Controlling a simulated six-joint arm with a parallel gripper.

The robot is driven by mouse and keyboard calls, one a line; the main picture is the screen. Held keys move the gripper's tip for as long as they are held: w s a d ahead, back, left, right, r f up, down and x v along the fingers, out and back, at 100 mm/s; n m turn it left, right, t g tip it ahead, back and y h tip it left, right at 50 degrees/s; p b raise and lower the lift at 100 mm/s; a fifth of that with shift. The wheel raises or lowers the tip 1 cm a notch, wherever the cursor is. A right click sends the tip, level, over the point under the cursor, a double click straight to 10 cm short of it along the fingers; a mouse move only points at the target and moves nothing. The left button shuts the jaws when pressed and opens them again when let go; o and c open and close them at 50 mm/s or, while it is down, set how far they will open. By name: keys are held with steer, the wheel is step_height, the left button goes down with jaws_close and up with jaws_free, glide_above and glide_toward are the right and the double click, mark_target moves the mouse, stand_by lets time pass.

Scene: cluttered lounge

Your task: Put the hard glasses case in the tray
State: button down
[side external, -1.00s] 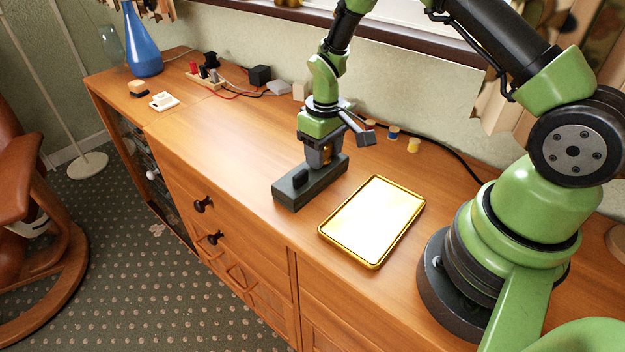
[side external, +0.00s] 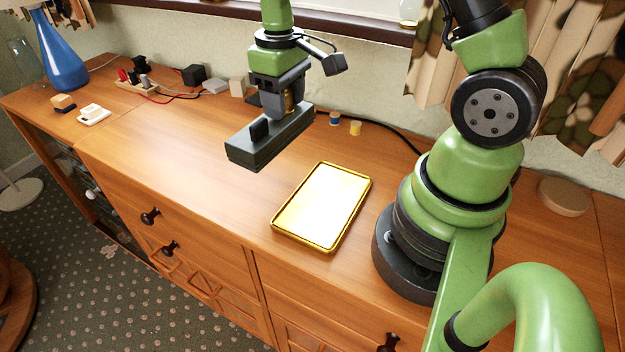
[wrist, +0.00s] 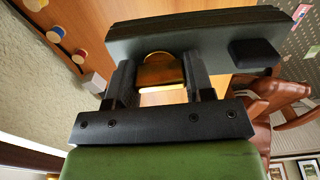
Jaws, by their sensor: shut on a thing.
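The hard glasses case (side external: 272,143) is a long dark grey box with a black block on its top near one end. My gripper (side external: 289,102) is shut on it by a brass-coloured piece near its other end, and holds it level a little above the sideboard. In the wrist view, the case (wrist: 215,40) lies across the fingertips, and the rounded brass piece shows between the fingers of my gripper (wrist: 160,76). The tray (side external: 277,228) is shallow, with a gold rim and a bright, empty floor. It lies to the right of and nearer than the case.
The wooden sideboard top (side external: 170,140) is clear left of the tray. Small spools (side external: 355,128) and a black cable lie near the wall.

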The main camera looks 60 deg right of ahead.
steer(key=s, duration=0.9)
glide_above(333, 188)
steer(key=shift+f, duration=4.65)
steer(key=shift+f, duration=0.1)
steer(key=shift+c, duration=2.4)
jaws_free()
